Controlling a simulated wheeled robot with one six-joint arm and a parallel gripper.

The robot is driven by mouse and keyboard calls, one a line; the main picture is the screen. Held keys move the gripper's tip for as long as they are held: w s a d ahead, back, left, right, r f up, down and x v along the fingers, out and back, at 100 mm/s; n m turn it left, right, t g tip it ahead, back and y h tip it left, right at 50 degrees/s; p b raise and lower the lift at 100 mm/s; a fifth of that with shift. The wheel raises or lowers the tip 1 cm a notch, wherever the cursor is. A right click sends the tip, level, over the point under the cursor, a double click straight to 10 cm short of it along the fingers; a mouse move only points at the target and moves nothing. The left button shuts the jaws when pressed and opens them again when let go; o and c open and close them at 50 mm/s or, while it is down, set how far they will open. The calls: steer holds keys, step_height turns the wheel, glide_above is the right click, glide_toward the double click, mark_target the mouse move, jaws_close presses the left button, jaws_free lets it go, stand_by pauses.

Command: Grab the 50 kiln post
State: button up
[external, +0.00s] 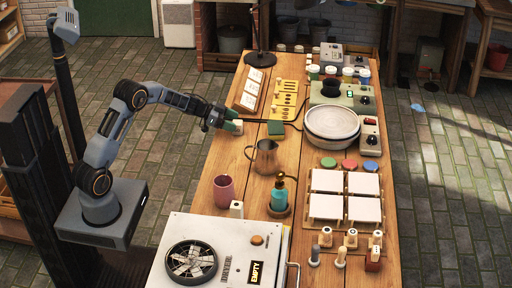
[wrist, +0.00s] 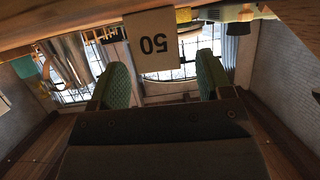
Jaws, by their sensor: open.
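The 50 kiln post (wrist: 155,42) is a pale block with a dark "50" on its face. It shows upside down at the upper middle of the wrist view, ahead of and between my two green finger pads. In the external view the post (external: 238,128) stands near the table's left edge, partly hidden by my gripper (external: 229,119). My gripper reaches in from the left at post height. In the wrist view my gripper (wrist: 158,80) is open, with a clear gap between its fingers. I cannot tell how deep the post is between them.
A metal pitcher (external: 264,158) stands nearer the camera. Yellow stencil-like plates (external: 284,106) and a black cable lie behind.

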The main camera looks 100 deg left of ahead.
steer(key=shift+x, duration=1.3)
steer(key=c, duration=1.1)
